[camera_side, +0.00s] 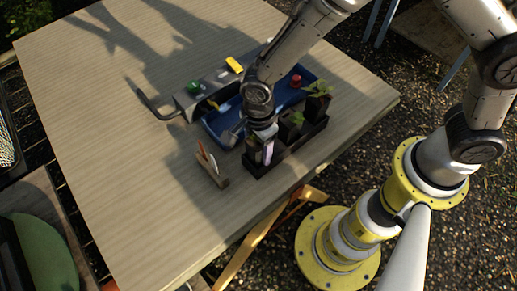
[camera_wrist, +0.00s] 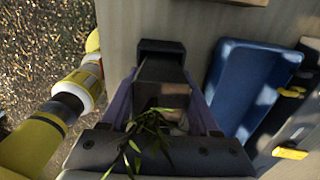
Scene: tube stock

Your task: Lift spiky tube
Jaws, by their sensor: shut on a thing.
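The spiky tube, with narrow green leaves (camera_wrist: 150,128), is between the two fingers of my gripper (camera_wrist: 165,112) in the wrist view. The fingers are shut on it, one on each side. In the side view my gripper (camera_side: 263,147) points down over the near-left end of the dark rack (camera_side: 288,154). Its fingers and the rack largely hide the tube there, and I cannot tell whether the tube is clear of its slot. The rack also shows in the wrist view (camera_wrist: 160,47).
Two dark tubes with broad-leaved plants (camera_side: 292,119) (camera_side: 319,88) stand farther along the rack. Behind it lie a blue tray (camera_side: 215,124) and a grey box with a green knob (camera_side: 193,87) and yellow part (camera_side: 234,65). The table's left is clear.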

